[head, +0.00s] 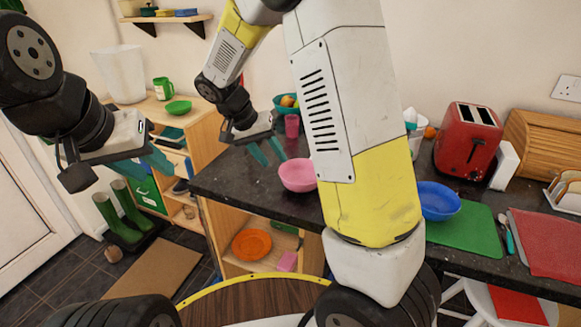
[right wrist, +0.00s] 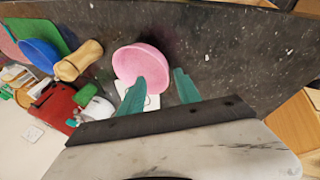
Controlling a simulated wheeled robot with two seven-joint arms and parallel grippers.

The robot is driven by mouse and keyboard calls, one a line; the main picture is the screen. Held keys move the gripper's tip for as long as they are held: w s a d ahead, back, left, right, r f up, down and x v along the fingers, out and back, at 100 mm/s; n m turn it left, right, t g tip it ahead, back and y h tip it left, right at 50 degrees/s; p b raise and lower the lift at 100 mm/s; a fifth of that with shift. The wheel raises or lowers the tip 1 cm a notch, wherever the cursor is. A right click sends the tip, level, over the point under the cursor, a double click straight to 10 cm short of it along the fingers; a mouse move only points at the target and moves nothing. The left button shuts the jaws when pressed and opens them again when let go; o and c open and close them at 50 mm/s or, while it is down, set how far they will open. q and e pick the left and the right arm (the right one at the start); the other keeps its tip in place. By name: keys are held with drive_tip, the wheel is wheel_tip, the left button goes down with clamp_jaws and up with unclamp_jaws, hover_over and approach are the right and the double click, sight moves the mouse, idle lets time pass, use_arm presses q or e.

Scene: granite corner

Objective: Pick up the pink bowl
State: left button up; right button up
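The pink bowl (head: 298,176) stands upright on the dark granite counter, left of my right arm's large white and yellow link. It also shows in the right wrist view (right wrist: 146,62). My right gripper (head: 267,153) is open and empty above the counter, just left of the bowl. In the right wrist view its left finger overlaps the bowl's near edge, and the right finger is over bare counter; contact cannot be told. My left gripper (head: 154,163) looks open and empty, away from the counter at the left.
A pink cup (head: 292,126) and a teal bowl of fruit (head: 281,105) stand behind the pink bowl. A blue bowl (head: 437,201), green board (head: 468,229) and red toaster (head: 468,141) are to the right. The counter's left part is bare. A wooden shelf unit (head: 205,125) stands beyond.

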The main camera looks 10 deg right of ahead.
sight(280, 170)
drive_tip(key=shift+w+a+f, duration=0.1)
drive_tip(key=shift+w+f, duration=0.3)
drive_tip(key=shift+f, duration=0.25)
drive_tip(key=x, duration=0.7)
drive_tip(key=shift+w+f, duration=0.1)
drive_tip(key=shift+w, duration=0.2)
clamp_jaws()
